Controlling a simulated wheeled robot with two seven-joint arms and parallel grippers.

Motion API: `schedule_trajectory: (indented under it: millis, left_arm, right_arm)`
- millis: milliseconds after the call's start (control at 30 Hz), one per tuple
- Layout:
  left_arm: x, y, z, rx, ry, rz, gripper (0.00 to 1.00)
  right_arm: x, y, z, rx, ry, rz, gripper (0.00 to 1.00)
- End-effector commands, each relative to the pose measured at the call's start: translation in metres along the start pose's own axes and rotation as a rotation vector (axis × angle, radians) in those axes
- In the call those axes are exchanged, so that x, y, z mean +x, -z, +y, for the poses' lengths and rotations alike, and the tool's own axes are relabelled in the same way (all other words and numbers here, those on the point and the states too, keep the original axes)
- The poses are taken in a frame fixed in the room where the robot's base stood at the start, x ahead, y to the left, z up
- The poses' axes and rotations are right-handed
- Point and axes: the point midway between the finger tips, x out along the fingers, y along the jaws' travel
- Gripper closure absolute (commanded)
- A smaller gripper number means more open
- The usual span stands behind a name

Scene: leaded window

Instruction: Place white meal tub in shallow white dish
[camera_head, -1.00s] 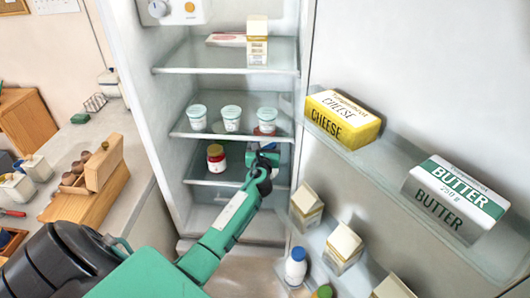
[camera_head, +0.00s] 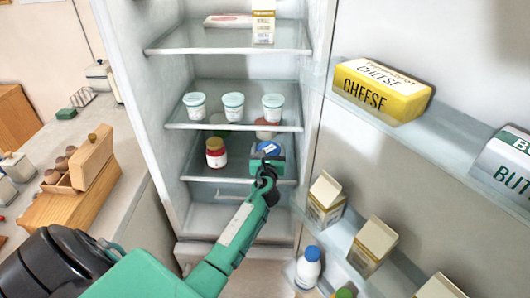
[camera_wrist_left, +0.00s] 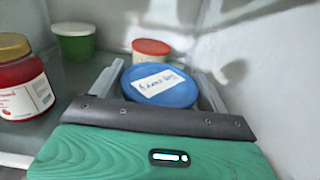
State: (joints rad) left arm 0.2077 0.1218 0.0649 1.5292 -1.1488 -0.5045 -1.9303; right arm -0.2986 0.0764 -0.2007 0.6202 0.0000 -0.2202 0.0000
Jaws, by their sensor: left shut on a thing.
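A tub with a blue lid (camera_wrist_left: 160,84) and a handwritten white label stands on the lower fridge shelf. Its blue lid also shows in the head view (camera_head: 268,147). My left gripper (camera_wrist_left: 160,76) is shut on this tub, one finger on each side; in the head view the gripper (camera_head: 267,156) reaches in under the shelf above. The tub's body is hidden by the gripper, so I cannot tell its colour. I cannot make out a shallow white dish in either view. My right gripper is not in view.
A red jar (camera_wrist_left: 22,80) stands left of the gripper. A green tub (camera_wrist_left: 74,43) and a red-lidded tub (camera_wrist_left: 151,47) stand behind. The shelf above (camera_head: 235,126) holds three pale-lidded tubs. The open door at right holds cheese (camera_head: 382,92), butter and cartons.

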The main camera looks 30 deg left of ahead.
Motion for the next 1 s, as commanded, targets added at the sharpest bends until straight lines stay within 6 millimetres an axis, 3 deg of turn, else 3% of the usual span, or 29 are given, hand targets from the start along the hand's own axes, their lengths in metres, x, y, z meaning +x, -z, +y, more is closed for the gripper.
schedule_trajectory:
  millis: [167, 200, 300, 667, 1000]
  left_arm:
    - [0.0, 0.001, 0.001, 0.001, -0.001, 0.004, 0.64]
    - [0.0, 0.003, 0.001, 0.001, -0.001, 0.006, 0.18]
    - [0.0, 0.002, 0.001, 0.001, -0.001, 0.006, 0.0]
    - [-0.006, 0.001, 0.001, 0.001, 0.0, 0.005, 0.0]
    - [-0.066, -0.001, 0.001, 0.001, 0.0, 0.006, 0.0]
  right_arm:
    - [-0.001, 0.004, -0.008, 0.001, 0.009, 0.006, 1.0]
    - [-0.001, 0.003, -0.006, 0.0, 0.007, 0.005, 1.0]
    - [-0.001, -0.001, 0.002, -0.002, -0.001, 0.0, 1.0]
    - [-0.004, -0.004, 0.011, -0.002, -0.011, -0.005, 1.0]
    - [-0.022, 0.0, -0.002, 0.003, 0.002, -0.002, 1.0]
